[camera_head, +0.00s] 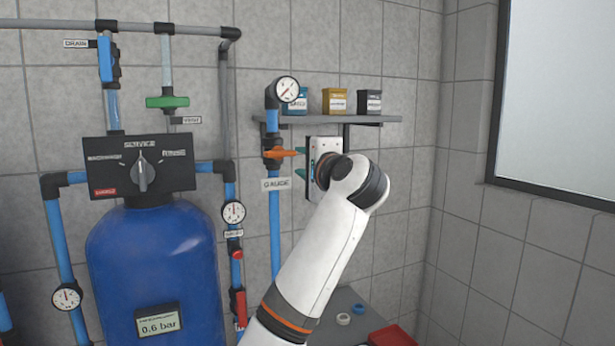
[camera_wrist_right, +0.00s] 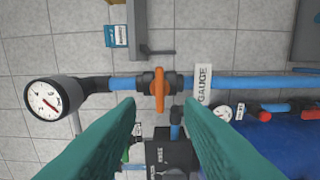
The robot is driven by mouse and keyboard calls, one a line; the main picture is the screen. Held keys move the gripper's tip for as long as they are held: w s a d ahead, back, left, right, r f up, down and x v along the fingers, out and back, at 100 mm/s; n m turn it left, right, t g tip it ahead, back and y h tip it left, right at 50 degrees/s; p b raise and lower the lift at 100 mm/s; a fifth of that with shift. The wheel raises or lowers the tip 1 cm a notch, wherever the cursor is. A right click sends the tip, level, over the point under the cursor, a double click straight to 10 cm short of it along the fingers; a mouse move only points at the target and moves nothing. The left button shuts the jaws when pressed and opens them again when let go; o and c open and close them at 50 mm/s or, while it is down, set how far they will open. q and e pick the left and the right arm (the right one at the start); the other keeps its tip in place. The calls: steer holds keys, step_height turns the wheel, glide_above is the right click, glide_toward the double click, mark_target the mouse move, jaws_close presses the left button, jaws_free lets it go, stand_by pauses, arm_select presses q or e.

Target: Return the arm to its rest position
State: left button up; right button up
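My right arm rises from the bottom of the head view. Its white gripper (camera_head: 301,164) is at the gauge pipe, with teal fingers partly hidden by the gripper body and wrist. In the right wrist view the gripper (camera_wrist_right: 160,108) has its two fingers wide apart with nothing between them. The orange valve handle (camera_head: 281,153) lies crosswise to its blue pipe, just left of the fingers; it also shows beyond the fingertips in the right wrist view (camera_wrist_right: 159,90). They look apart from it. My left gripper is not in view.
A round gauge (camera_head: 287,90) tops the pipe. A shelf (camera_head: 391,119) with small boxes is above the gripper. A blue tank (camera_head: 153,262) with a black control head (camera_head: 112,151) stands left. A grey surface (camera_head: 366,317) with rings and a red object (camera_head: 393,336) is lower right.

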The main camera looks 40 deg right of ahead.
steer(key=shift+v, duration=0.85)
steer(key=shift+f, duration=0.1)
